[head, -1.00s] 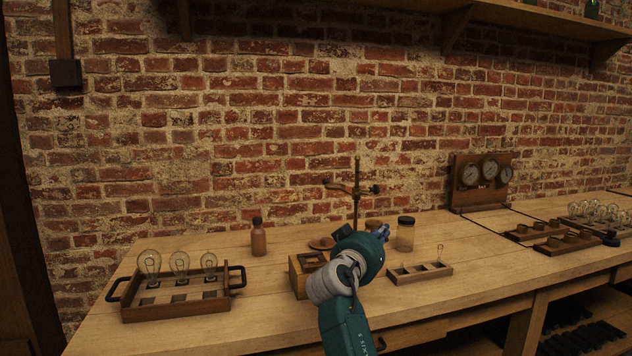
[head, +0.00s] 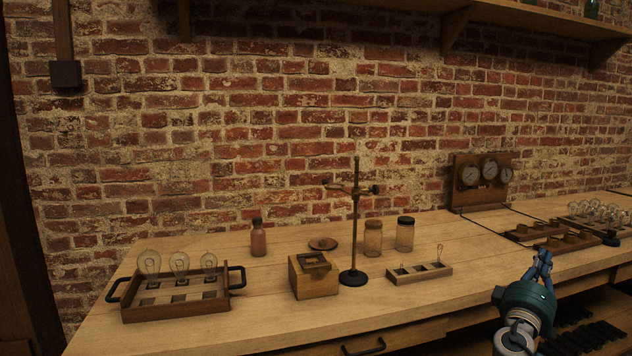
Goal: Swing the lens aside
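A dark metal stand (head: 356,225) with a round base stands upright on the bench near the middle. A short arm (head: 338,188) reaches left from its rod, with a clamp knob on the right side. The lens appears to be at this arm's left end, seen nearly edge-on and too small to make out. A wooden box (head: 316,284) with a dark square frame on top stands just left of the stand's base. My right gripper (head: 543,254) is well to the right, at the bench's front edge, apart from the stand and holding nothing visible. Its finger opening is unclear. My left gripper is out of view.
A handled tray (head: 176,311) with bulbs stands at left, a reddish bottle (head: 258,240) and small dish (head: 323,244) behind. Two jars (head: 373,240) (head: 405,234) and a slotted tray (head: 420,274) stand right of the stand. A gauge panel (head: 482,182) is farther right.

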